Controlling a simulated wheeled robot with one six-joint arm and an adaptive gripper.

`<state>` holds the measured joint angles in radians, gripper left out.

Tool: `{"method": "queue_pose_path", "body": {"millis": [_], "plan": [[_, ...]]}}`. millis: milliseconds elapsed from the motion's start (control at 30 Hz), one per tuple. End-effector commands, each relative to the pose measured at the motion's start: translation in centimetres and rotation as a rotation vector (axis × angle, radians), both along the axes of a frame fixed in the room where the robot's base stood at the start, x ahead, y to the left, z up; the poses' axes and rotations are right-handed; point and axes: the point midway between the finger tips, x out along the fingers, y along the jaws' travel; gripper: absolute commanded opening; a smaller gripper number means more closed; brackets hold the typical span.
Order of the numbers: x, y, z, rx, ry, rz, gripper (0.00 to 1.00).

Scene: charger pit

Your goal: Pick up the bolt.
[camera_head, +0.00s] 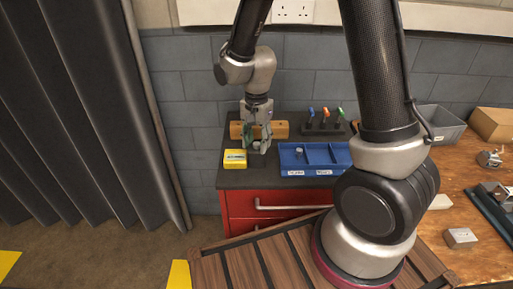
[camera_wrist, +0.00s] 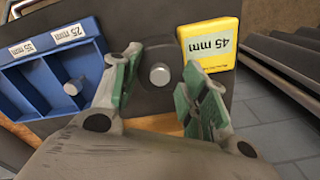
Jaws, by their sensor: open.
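I cannot tell whether a finger touches the bolt. A second grey bolt (camera_wrist: 74,87) is in a compartment of the blue tray (camera_wrist: 22,86); it shows in the head view too (camera_head: 299,152). The tray carries labels, one reading 25 mm.
A yellow box (camera_wrist: 211,50) labelled 45 mm is close beside my gripper; it also shows in the head view (camera_head: 235,155). A wooden block (camera_head: 281,129) stands behind my gripper. A rack of coloured-handled tools (camera_head: 326,123) is behind the tray. The red drawer cabinet (camera_head: 240,205) is below.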

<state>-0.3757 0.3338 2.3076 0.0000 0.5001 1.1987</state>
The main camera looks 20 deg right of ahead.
Motion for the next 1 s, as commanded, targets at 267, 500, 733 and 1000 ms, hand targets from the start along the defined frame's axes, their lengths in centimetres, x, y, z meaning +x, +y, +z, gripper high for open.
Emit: {"method": "queue_pose_path", "body": {"millis": [267,500,733,1000], "plan": [[0.0,0.0,0.0,0.000,0.000,0.001,0.29],[0.0,0.0,0.0,0.000,0.000,0.001,0.00],[0.0,0.0,0.1,0.000,0.000,0.001,0.00],[0.1,0.1,4.1,0.003,-0.006,0.001,0.00]]}}
